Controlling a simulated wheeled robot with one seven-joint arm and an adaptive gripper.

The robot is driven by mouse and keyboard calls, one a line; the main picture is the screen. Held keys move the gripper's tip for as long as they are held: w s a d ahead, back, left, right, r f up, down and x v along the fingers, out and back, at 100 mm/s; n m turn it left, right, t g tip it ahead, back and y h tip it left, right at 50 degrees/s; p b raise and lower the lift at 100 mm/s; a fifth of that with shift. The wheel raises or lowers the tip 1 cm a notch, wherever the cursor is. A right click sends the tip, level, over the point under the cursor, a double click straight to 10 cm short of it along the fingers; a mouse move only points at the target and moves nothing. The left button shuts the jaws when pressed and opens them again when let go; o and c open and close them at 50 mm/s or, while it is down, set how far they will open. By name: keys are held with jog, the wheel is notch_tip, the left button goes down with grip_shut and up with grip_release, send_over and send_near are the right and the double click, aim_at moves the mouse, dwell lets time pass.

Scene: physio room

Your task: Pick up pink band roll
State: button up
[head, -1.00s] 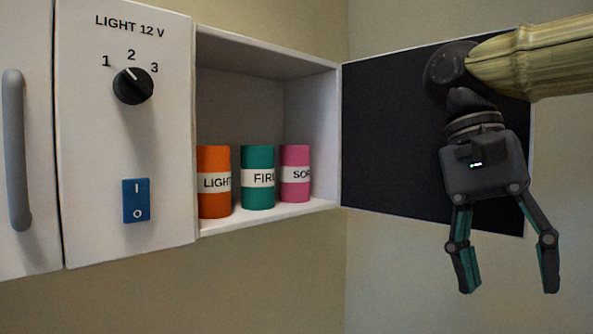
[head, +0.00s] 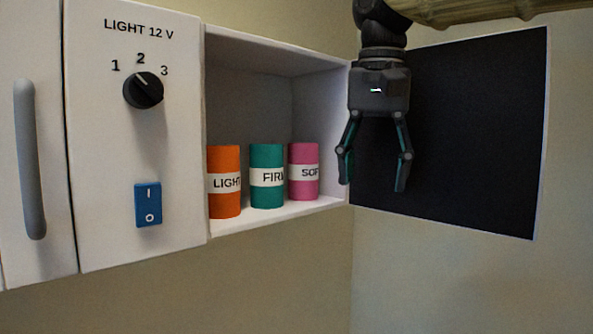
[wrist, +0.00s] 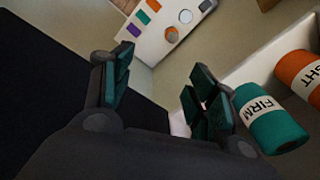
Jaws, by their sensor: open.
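The pink band roll (head: 303,171), with a white label partly reading "SOF", stands upright at the right end of the open cabinet shelf in the head view. My gripper (head: 372,183) is open and empty, pointing down, to the right of the pink roll and in front of the dark panel. Its left finger is close to the cabinet's right edge in the picture. In the wrist view my gripper (wrist: 160,65) has its fingers spread with nothing between them. I cannot make out the pink roll there; the gripper may hide it.
A teal roll (head: 267,176) stands left of the pink one, and an orange roll (head: 224,182) further left. The white shelf (head: 262,220) has side walls and a top. The dark panel (head: 470,130) adjoins its right side. A white board (wrist: 165,48) with coloured squares lies beyond my fingers.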

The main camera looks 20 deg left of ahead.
aim_at(305, 169)
jog(key=w+a+r+n+t+y, duration=0.1)
jog(key=w+a+n, duration=0.2)
jog(key=w+a+r+n+t+y, duration=0.1)
jog(key=w+a+n, duration=0.2)
jog(key=n, duration=0.1)
jog(key=w+a+r+n+t+y, duration=0.1)
jog(key=w+a+r+n, duration=0.1)
jog(key=w+a+n, duration=0.1)
jog(key=shift+w+a+y, duration=0.4)
jog(key=shift+a, duration=0.15)
jog(key=shift+n, duration=0.3)
jog(key=shift+p+x, duration=1.8)
jog(key=shift+x, duration=0.25)
jog(key=shift+p+x, duration=0.6)
jog(key=shift+x, duration=1.1)
jog(key=shift+w+a+r, duration=0.1)
jog(key=shift+r, duration=0.05)
jog(key=c, duration=0.9)
jog(key=shift+r, duration=0.15)
